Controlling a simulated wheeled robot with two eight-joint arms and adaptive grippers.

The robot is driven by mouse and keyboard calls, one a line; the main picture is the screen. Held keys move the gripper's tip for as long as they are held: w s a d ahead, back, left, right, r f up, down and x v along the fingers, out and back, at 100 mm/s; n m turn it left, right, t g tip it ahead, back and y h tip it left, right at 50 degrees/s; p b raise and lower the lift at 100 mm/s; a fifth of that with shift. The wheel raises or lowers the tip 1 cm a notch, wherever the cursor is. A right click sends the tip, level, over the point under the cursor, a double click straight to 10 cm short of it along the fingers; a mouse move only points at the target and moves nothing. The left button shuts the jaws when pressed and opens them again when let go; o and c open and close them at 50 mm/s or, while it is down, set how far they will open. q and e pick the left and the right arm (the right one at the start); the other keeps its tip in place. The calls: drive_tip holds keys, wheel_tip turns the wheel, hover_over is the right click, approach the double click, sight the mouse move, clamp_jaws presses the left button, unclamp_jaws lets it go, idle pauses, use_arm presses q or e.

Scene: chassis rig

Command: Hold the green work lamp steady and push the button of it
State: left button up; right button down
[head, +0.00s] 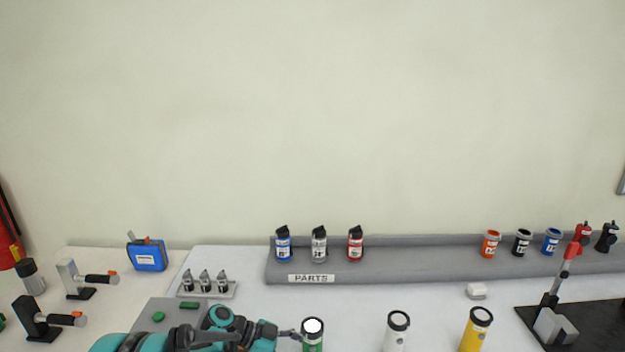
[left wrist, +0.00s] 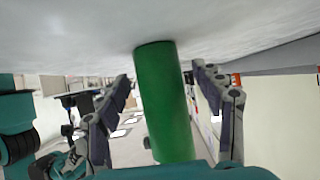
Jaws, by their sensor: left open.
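The green work lamp (head: 313,346) stands upright at the bottom edge of the head view, its round white top showing and its lower part cut off. My left gripper (head: 289,334) reaches it from the left. In the left wrist view the lamp's green body (left wrist: 166,105) lies between the two fingers of my open left gripper (left wrist: 161,78). A gap shows on each side, so the fingers do not appear to touch it. The lamp's button cannot be made out. My right gripper is not in view.
A white lamp (head: 397,334) and a yellow lamp (head: 475,330) stand to the right of the green one. Behind is a grey parts shelf (head: 400,267) with several small bottles. A black stand (head: 600,325) is at far right. The white table between lamps and shelf is mostly clear.

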use_arm(q)
drive_tip(key=v, duration=1)
drive_tip(key=shift+a+r, duration=0.1)
drive_tip(key=shift+a, duration=0.2)
drive_tip(key=shift+a+r, duration=0.2)
drive_tip(key=shift+a, duration=0.15)
drive_tip(key=shift+a+r, duration=0.1)
drive_tip(key=shift+r, duration=0.1)
drive_tip(key=s+r+n+t+y, duration=0.3)
drive_tip(key=s+n+y, duration=0.3)
drive_tip(key=s+n, duration=0.4)
drive_tip(key=s+a+n+t+y, duration=0.4)
drive_tip(key=s+a+n+y, duration=0.2)
drive_tip(key=s+n, duration=0.2)
drive_tip(key=s, duration=0.2)
drive_tip(key=shift+s+a+f, duration=0.2)
drive_tip(key=shift+s+f, duration=0.15)
drive_tip(key=shift+f, duration=0.05)
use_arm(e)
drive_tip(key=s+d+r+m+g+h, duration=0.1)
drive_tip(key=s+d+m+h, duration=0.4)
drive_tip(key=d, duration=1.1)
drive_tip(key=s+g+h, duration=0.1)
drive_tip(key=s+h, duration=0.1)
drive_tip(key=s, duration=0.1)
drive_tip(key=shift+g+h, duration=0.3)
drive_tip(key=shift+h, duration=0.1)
